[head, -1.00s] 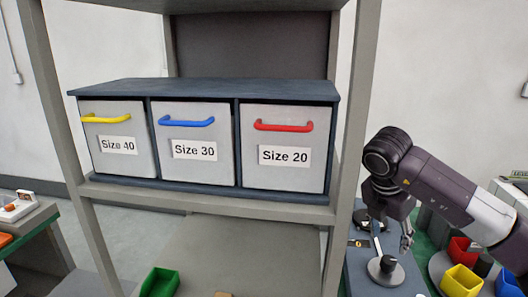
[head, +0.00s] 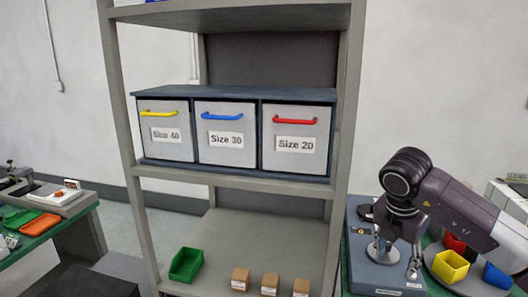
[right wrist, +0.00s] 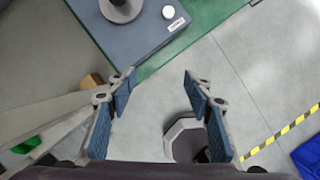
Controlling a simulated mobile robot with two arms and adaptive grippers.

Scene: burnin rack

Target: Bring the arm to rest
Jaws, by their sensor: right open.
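My right arm comes in from the right in the head view, over the work table's dark blue-grey fixture plate (head: 375,275). Its gripper (head: 414,268) points down at the plate's right edge, and the wrist partly hides it. In the right wrist view my right gripper (right wrist: 158,88) has its two blue-padded fingers wide apart. Nothing is between them; grey floor shows below. The plate corner (right wrist: 160,32) with a round metal base lies beyond the fingertips. My left gripper is not in view.
A shelf rack (head: 343,190) stands left of the arm, with Size 40, Size 30 and Size 20 drawers shut. A green bin (head: 186,265) and several small boxes sit on its lower shelf. Yellow (head: 451,267) and red bins are close right of the gripper.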

